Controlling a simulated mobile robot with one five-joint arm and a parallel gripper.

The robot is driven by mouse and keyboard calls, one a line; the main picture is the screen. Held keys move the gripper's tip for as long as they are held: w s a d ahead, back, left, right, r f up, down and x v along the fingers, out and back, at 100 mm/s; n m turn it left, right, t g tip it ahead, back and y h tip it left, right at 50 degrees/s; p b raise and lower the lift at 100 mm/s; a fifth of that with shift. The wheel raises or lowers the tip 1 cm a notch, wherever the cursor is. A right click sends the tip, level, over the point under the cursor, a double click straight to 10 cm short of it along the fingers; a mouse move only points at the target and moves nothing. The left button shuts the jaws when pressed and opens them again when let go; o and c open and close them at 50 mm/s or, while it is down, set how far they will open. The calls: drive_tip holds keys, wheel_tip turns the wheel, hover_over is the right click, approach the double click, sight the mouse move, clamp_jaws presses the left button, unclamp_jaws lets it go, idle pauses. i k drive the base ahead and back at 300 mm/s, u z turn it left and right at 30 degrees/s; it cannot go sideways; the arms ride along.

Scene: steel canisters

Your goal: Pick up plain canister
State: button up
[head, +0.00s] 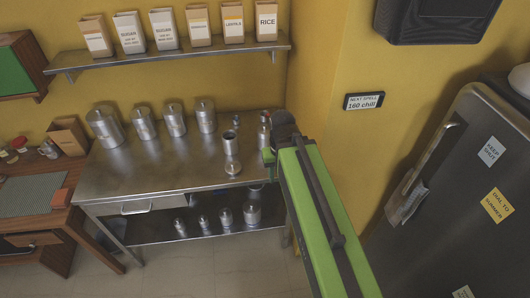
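Several plain steel canisters stand upright in a row at the back of the steel table: a large one (105,126), then others to its right (144,123), (174,119) and (204,115). Smaller steel pieces stand near the right end (264,135). A narrow-necked steel vessel (231,153) stands closer to the front. I cannot tell which one the task means by plain canister. My gripper (268,156) is at the table's right end, right of the narrow-necked vessel. My green arm hides most of it, so its fingers and any held thing cannot be made out.
The steel table (150,172) has bare room at its front left. Its lower shelf (160,232) holds several small canisters. A wall shelf (180,54) with paper bags hangs above. A wooden desk (60,215) is left; a dark fridge (450,190) is right.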

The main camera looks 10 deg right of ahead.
sight(263, 141)
drive_tip(key=u, duration=0.6)
drive_tip(key=k, duration=0.1)
drive_tip(key=z, duration=2.5)
drive_tip(key=k, duration=1.75)
drive_tip(key=u, duration=1.9)
drive_tip(key=i, duration=1.7)
drive_tip(key=u, duration=0.05)
